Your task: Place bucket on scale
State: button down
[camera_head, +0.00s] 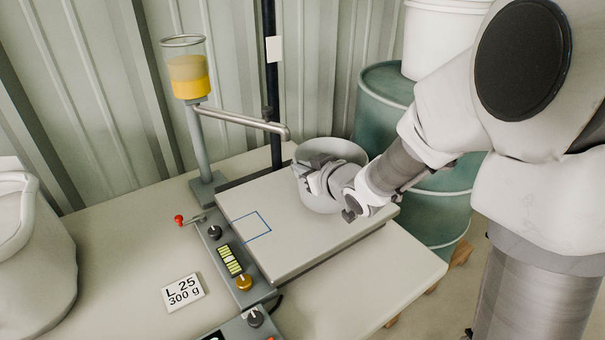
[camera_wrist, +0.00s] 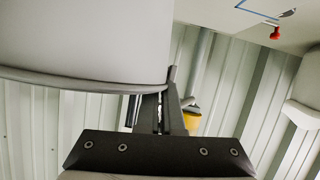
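A white bucket (camera_head: 345,150) stands upright over the back right part of the scale's pale platform (camera_head: 290,250), to the right of a blue square outline (camera_head: 245,228). I cannot tell whether its base touches the platform. My gripper (camera_head: 318,172) is at the bucket's near rim. In the wrist view the bucket (camera_wrist: 85,35) fills the upper left, and the fingers of my gripper (camera_wrist: 165,95) are close together with its rim between them. One fingertip is hidden behind the bucket. The platform (camera_wrist: 230,15) shows at the top right there.
A post holds a clear funnel of yellow material (camera_head: 188,75), with a tube (camera_head: 240,119) reaching over the platform's back. The control panel (camera_head: 230,260) is left of the platform. A label card (camera_head: 183,293) and white bulk bag (camera_head: 35,250) are left. Green drums (camera_head: 385,95) stand behind.

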jog(key=shift+f, duration=0.9)
jog(key=c, duration=1)
grip_release()
